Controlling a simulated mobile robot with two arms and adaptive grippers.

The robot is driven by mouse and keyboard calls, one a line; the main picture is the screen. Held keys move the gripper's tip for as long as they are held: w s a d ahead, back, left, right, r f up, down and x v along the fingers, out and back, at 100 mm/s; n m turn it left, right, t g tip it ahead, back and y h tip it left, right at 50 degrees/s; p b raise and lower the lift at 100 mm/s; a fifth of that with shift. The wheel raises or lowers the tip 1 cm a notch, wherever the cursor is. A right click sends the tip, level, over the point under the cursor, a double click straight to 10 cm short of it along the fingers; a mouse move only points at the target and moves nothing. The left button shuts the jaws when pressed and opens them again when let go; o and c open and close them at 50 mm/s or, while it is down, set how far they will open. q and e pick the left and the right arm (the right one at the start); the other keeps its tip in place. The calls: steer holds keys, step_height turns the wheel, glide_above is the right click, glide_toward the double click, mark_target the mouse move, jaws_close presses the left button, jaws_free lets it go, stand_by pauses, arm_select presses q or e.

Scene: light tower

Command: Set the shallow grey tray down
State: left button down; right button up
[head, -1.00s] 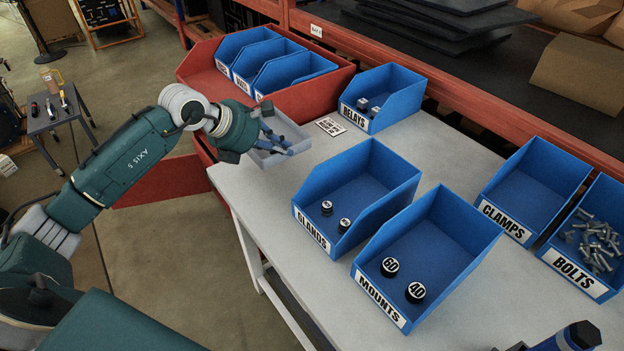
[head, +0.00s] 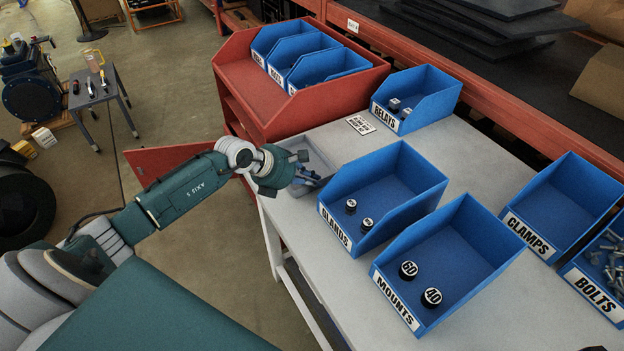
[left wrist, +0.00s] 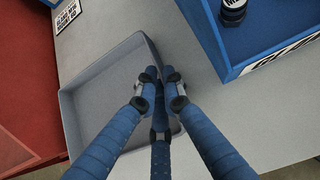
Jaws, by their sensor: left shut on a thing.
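The shallow grey tray (head: 322,164) is at the left end of the white table, beside the GLANDS bin. In the left wrist view the tray (left wrist: 108,85) looks empty and roughly level. My left gripper (head: 306,179) is shut on the tray's side wall nearest the GLANDS bin. Its blue fingers (left wrist: 158,90) meet at that wall in the left wrist view and hide part of it. I cannot tell whether the tray's underside touches the table. My right gripper is not in view.
The GLANDS bin (head: 415,173) stands close to the right of the tray. The MOUNTS bin (head: 465,250) and RELAYS bin (head: 432,88) stand on the white table (head: 300,232). A printed card (head: 360,124) lies behind the tray. A red cabinet (head: 245,85) adjoins the table's far-left end.

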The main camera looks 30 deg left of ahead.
arm_select(q)
steer(key=shift+f, duration=0.1)
steer(key=c, duration=1.9)
jaws_free()
steer(key=shift+s, duration=0.1)
steer(key=b+v, duration=0.2)
steer(key=v, duration=1)
